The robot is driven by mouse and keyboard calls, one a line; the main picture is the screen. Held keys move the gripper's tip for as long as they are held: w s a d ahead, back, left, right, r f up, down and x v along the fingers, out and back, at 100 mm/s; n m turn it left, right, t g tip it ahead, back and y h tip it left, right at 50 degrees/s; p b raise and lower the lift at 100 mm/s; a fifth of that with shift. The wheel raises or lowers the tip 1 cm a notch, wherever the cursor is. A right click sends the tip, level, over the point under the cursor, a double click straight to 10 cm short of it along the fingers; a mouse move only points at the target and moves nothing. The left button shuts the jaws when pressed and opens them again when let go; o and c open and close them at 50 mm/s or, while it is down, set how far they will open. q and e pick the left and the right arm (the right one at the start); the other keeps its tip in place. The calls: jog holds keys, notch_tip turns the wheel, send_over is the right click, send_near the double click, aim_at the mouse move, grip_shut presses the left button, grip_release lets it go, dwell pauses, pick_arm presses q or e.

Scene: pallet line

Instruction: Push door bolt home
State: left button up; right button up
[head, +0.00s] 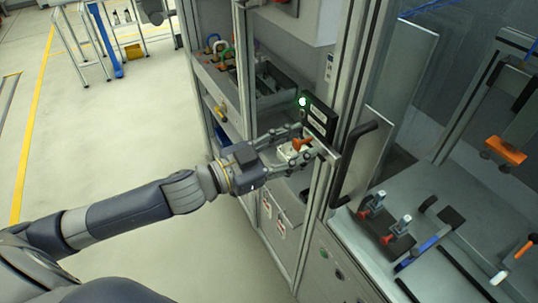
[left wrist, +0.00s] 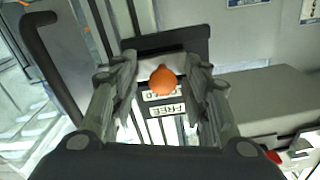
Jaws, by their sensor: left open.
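The door bolt shows as an orange knob (head: 301,143) on a pale metal plate at the machine frame. In the left wrist view the round orange knob (left wrist: 163,80) sits between the two fingers, in front of a plate with labels, one reading FREE. My left gripper (head: 296,144) reaches in from the left, open, with its fingers on either side of the knob; I cannot tell if they touch it. A black lock box (head: 318,117) with a lit green lamp (head: 302,101) is mounted just above. My right gripper is not in view.
A black door handle (head: 352,160) stands to the right of the bolt. Behind the door opening are red toggle clamps (head: 377,202) and an orange-handled part (head: 505,151). Shelves with coloured padlocks (head: 217,45) stand behind.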

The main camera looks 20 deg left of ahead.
aim_at(297, 148)
pick_arm(q)
jog(key=v, duration=0.3)
jog(key=shift+s, duration=0.4)
jog(key=v, duration=0.8)
jog(key=shift+d+r, duration=0.1)
dwell(0.3)
